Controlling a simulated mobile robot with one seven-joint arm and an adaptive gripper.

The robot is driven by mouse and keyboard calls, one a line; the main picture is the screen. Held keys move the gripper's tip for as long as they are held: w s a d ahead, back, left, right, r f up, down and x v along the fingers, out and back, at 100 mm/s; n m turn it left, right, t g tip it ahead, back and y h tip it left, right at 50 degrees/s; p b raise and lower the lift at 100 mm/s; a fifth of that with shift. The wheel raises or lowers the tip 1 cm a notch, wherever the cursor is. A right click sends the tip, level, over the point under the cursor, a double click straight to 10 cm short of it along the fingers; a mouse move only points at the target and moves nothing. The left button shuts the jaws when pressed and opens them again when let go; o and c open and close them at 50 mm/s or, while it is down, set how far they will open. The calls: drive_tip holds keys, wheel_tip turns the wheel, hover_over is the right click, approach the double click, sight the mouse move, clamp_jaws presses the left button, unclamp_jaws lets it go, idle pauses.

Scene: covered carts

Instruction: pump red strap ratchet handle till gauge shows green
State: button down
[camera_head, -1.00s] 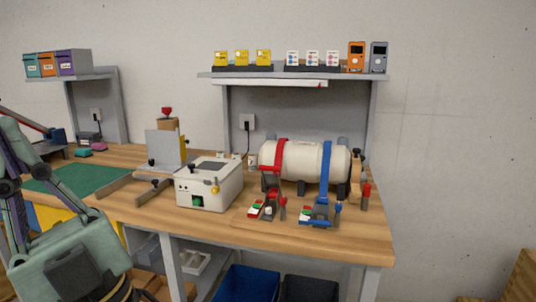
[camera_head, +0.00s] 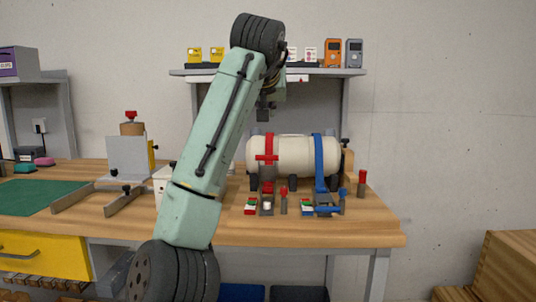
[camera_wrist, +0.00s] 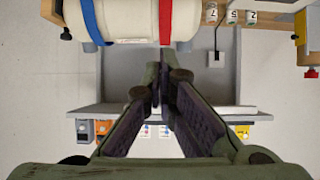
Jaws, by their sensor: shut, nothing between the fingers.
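The white tank (camera_head: 290,155) lies on the bench with a red strap (camera_head: 269,143) and a blue strap (camera_head: 319,160) over it. The red ratchet handle (camera_head: 266,158) shows as a red crossbar in front of the tank, above its ratchet base. A small gauge (camera_head: 250,206) with red, white and green sits left of that base; its reading is too small to tell. My gripper (camera_head: 263,115) is above the red strap, apart from it, shut and empty. In the wrist view its fingers (camera_wrist: 160,65) meet just below the red strap (camera_wrist: 165,22) in the picture.
The blue ratchet handle (camera_head: 327,209) lies low on the right, near a second gauge (camera_head: 307,206). A shelf (camera_head: 345,72) with boxes and devices is behind and above my gripper. My arm hides most of the white box (camera_head: 162,180).

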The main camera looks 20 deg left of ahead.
drive_tip(key=p, duration=0.2)
hover_over(268, 156)
drive_tip(key=w+a, duration=0.1)
drive_tip(key=w, duration=0.3)
wheel_tip(268, 156, down, 6)
drive_tip(key=shift+s+d+f+g+b, duration=0.1)
drive_tip(key=shift+s+f+g+b, duration=0.4)
drive_tip(key=shift+s+f, duration=0.4)
drive_tip(key=shift+s+d+f, duration=0.25)
drive_tip(key=shift+s+f, duration=0.25)
drive_tip(key=shift+s, duration=0.15)
drive_tip(key=shift+f+b, duration=0.15)
drive_tip(key=shift+b, duration=0.3)
drive_tip(key=shift+s+d+f+t+b, duration=0.1)
drive_tip(key=shift+s+f+t+b, duration=0.1)
drive_tip(key=shift+t+b, duration=0.15)
drive_tip(key=shift+s+b, duration=0.25)
drive_tip(key=shift+b, duration=0.35)
